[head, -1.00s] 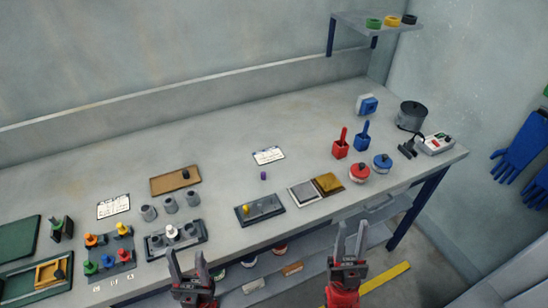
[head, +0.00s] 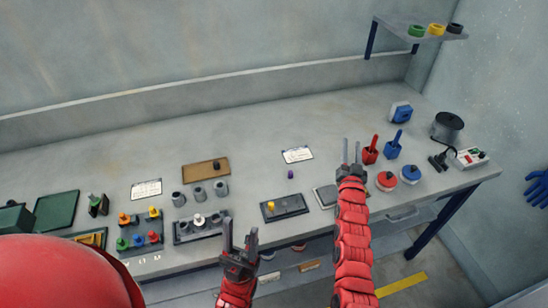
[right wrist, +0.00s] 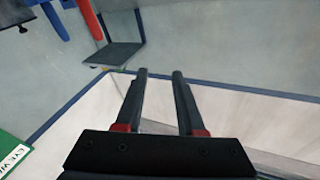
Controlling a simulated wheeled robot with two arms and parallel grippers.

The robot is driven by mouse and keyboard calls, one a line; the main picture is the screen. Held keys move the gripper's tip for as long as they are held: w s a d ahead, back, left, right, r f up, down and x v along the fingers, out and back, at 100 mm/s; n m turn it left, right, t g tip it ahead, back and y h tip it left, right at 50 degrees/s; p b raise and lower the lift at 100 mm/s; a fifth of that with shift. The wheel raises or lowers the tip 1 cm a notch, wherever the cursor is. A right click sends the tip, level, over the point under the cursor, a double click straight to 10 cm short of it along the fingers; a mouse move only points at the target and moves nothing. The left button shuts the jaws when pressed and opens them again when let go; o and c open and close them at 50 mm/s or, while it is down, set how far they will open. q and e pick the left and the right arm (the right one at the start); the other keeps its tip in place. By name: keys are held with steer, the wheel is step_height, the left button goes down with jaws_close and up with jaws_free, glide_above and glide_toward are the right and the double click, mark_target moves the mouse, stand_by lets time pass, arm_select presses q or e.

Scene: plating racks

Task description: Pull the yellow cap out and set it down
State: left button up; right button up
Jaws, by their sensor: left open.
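A small yellow cap (head: 271,206) stands on a dark plate (head: 296,205) near the front middle of the bench. Another yellow-topped piece (head: 153,212) stands in a rack (head: 143,244) at the left; I cannot tell which one the task names. My left gripper (head: 240,228) is open and empty at the bench's front edge, left of the dark plate and apart from both yellow pieces. My right gripper (head: 351,148) shows over the bench, right of the dark plate. In the right wrist view its fingers (right wrist: 160,76) are apart with nothing between them.
A grey pad (head: 325,195) lies right of the dark plate, partly hidden by my right arm. Red (head: 370,152) and blue (head: 392,148) holders stand beside my right gripper. A purple piece (head: 291,174) and a label card (head: 297,155) lie behind the dark plate.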

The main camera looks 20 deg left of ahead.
steer(key=a+n+g+y+p, duration=0.35)
steer(key=a+g, duration=0.75)
steer(key=a, duration=0.9)
step_height(320, 180, up, 7)
steer(key=n+g+h+p, duration=0.2)
steer(key=n+g+h, duration=0.3)
steer(key=g+h, duration=0.3)
glide_above(271, 203)
steer(key=y, duration=0.1)
steer(key=shift+m+g, duration=0.25)
steer(key=shift+g, duration=0.15)
step_height(271, 203, down, 10)
steer(key=b, duration=0.3)
steer(key=shift+s+r, duration=0.15)
steer(key=shift+d+f+p, duration=0.15)
steer(key=shift+f+p, duration=0.35)
steer(key=shift+p, duration=0.5)
step_height(271, 203, down, 4)
steer(key=shift+f+p, duration=0.25)
steer(key=shift+p, duration=0.45)
steer(key=shift+f, duration=1.1)
